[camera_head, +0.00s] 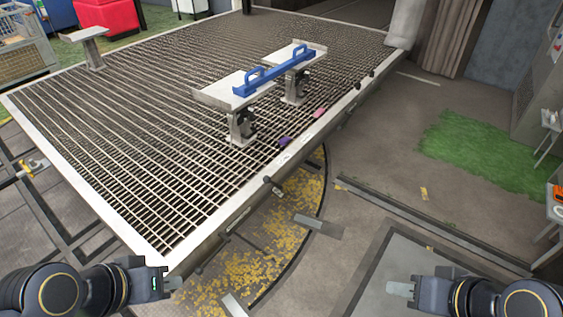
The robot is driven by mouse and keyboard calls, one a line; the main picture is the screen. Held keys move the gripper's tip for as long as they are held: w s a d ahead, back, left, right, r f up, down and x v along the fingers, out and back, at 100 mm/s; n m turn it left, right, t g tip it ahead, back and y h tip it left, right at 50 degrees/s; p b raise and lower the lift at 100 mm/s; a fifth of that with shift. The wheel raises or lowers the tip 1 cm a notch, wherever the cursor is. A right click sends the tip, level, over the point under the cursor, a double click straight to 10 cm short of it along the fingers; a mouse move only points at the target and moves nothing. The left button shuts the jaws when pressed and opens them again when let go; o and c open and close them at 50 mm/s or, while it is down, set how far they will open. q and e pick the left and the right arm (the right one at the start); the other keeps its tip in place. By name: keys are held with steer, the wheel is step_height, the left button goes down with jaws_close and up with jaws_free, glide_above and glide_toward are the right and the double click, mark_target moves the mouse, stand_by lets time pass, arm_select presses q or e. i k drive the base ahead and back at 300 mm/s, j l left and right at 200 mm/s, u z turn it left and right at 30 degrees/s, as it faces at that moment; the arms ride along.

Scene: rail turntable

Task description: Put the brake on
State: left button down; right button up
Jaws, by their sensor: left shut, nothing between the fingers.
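The turntable deck (150,262) is a large slatted grating with a pale metal rim, filling the upper left and middle. A short dark bar with a black knob (267,180) sticks up at its near right edge; I cannot tell for sure whether this is the brake. Two smaller dark pegs (357,85) show farther along the same edge. My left gripper (173,284) is shut and empty, just beside the deck's near corner, apart from the knob. My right gripper (400,289) is over the floor at lower right, clear of the deck; its finger gap is not visible.
Two metal stands on the deck carry a blue bar with handles (270,72). Pink and purple items (320,112) lie near the rim. Yellow debris (285,235) covers the floor below the edge. A rail (430,228) crosses the floor at right; green turf (480,155) lies beyond.

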mark_target(266, 178)
steer(key=i+j+z, duration=0.5)
steer(key=i, duration=0.5)
steer(key=i+j+z, duration=0.5)
steer(key=i+j, duration=0.35)
steer(key=i, duration=0.05)
